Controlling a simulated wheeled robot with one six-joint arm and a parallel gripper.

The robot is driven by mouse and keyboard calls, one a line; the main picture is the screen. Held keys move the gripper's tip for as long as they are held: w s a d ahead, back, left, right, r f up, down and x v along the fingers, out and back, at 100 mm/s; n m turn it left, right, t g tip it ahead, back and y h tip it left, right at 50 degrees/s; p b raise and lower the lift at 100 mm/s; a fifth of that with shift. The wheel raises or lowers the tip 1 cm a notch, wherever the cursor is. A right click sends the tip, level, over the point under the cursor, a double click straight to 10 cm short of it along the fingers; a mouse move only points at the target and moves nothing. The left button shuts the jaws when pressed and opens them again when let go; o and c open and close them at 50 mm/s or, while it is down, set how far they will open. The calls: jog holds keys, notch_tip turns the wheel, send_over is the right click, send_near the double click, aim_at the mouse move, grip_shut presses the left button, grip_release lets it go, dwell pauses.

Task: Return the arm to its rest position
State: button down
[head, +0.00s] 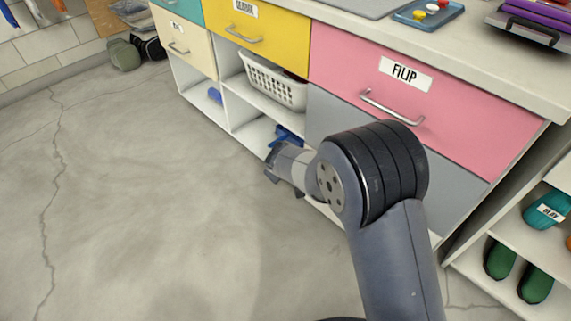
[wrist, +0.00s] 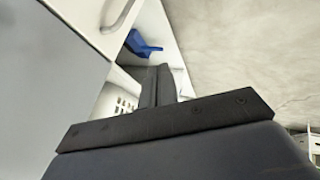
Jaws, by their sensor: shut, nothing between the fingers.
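My arm rises from the bottom of the head view and bends at a large dark joint. My gripper (head: 271,172) points left and away, in front of the lower shelves of the storage unit. In the wrist view my gripper (wrist: 158,82) shows its dark fingers together with nothing between them. Beyond the fingers, a blue item (wrist: 141,45) lies in a white compartment. The blue item also shows in the head view (head: 288,136), partly hidden behind my wrist.
The pink FILIP drawer (head: 400,95) and a grey panel (head: 340,118) are close behind my arm. A white basket (head: 272,82) stands on a shelf. Green shoes (head: 535,284) sit at the lower right. Concrete floor (head: 150,200) on the left is clear.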

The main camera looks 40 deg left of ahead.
jog(key=shift+s+d+r, duration=0.25)
jog(key=shift+s+r, duration=0.2)
jog(key=shift+r, duration=0.1)
jog(key=shift+f, duration=0.1)
